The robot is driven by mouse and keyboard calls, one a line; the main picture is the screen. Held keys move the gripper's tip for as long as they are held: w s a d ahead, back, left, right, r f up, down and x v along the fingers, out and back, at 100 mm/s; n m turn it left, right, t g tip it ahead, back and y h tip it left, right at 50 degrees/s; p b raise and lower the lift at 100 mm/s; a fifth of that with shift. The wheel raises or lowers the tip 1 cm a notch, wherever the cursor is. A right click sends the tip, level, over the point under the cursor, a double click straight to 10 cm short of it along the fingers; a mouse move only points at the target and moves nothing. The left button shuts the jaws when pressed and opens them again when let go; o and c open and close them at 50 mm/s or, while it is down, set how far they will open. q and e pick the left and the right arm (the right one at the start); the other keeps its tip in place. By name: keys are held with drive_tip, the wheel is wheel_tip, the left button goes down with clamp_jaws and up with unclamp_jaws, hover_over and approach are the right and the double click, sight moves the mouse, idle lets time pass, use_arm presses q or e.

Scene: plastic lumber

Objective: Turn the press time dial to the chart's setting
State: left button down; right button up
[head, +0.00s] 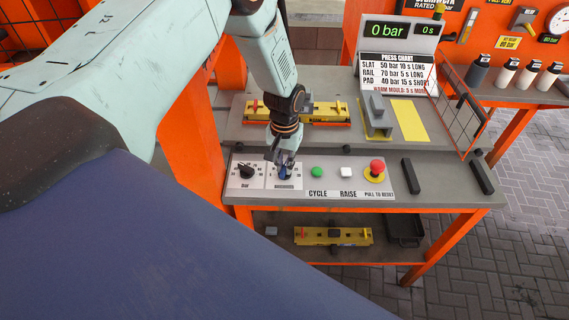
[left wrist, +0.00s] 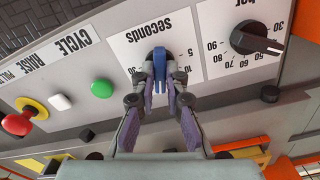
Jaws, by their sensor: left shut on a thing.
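The press time dial is a blue knob (left wrist: 159,62) on a white plate marked seconds (left wrist: 165,32), upside down in the left wrist view. My left gripper (left wrist: 160,84), also in the head view (head: 284,163), is shut on it, one finger on each side. The fingers hide part of the scale, so I cannot read the dial's setting. The press chart (head: 398,73) lists SLAT 50 bar 10 s LONG, RAIL 70 bar 5 s LONG, PAD 40 bar 15 s SHORT, with a warm mould line that seems to say 5 s more. My right gripper is not in view.
The black bar dial (head: 246,171) is close beside the time dial. On the other side are the green cycle button (head: 317,172), white raise button (head: 346,172) and red stop button (head: 376,168). The display (head: 399,30) reads 0 bar and 0 s. A yellow mould (head: 325,110) lies behind.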

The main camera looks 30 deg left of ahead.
sight(284, 168)
use_arm(q)
drive_tip(key=shift+s+f, duration=0.15)
drive_tip(key=shift+s, duration=0.05)
drive_tip(key=c, duration=1.4)
unclamp_jaws()
drive_tip(key=shift+w, duration=0.15)
wheel_tip(284, 168, up, 12)
drive_tip(key=shift+r, duration=0.1)
